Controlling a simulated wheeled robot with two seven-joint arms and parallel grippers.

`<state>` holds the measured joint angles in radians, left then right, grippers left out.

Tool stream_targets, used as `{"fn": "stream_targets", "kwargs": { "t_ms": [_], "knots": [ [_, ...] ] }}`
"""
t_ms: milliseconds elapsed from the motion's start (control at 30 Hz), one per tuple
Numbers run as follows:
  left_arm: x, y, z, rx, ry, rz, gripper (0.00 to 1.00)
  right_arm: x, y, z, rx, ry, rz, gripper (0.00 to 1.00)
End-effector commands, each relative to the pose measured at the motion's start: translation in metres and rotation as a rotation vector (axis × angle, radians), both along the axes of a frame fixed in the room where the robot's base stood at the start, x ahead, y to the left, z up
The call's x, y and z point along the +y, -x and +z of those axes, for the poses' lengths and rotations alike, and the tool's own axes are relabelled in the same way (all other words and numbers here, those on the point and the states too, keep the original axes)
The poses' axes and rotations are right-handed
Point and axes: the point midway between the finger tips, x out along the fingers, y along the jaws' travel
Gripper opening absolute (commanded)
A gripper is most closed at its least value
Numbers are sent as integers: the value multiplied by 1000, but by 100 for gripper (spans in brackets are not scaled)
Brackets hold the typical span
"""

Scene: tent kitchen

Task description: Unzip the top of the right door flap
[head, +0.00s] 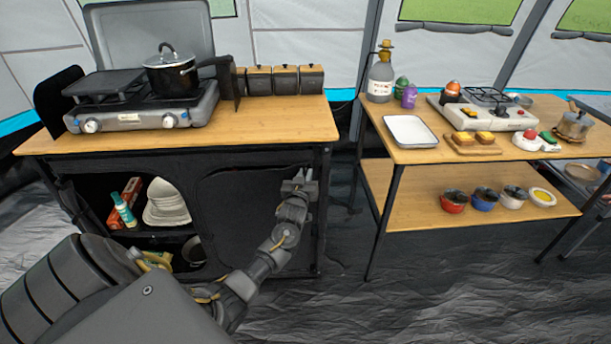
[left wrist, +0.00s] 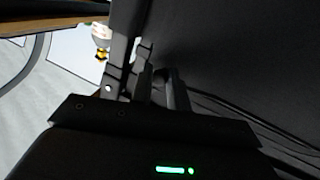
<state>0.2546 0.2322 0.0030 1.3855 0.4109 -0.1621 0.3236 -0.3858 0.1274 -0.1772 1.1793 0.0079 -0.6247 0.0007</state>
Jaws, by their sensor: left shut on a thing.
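The right door flap (head: 238,212) is a black fabric panel covering the right half of the cabinet front under the stove table. A curved seam runs along its top and left edge. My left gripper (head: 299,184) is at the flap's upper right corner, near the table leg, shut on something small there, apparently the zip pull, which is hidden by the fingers. In the left wrist view, the fingers (left wrist: 160,85) are close together beside the dark fabric (left wrist: 235,50). The zip pull cannot be made out there either. My right gripper is not in view.
The cabinet's left side is open, showing plates (head: 166,203) and a green-white bottle (head: 124,213). Above are a stove (head: 140,112) and a black pot (head: 171,75). A second table (head: 400,150) with food and utensils stands right, with floor between the tables.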

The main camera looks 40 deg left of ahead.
Motion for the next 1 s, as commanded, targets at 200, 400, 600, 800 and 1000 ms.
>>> {"fn": "stream_targets", "kwargs": {
  "t_ms": [200,400,600,800,1000],
  "knots": [
    [-2,-2,3,-5,-1,-5,36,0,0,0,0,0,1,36],
    [-1,-1,2,-4,-1,-4,39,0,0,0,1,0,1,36],
    [-5,6,1,-2,0,-5,39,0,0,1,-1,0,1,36],
    [-22,37,1,-2,1,-5,39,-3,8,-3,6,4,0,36],
    [-39,72,1,-2,1,-4,39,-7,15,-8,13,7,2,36]
  ]
}}
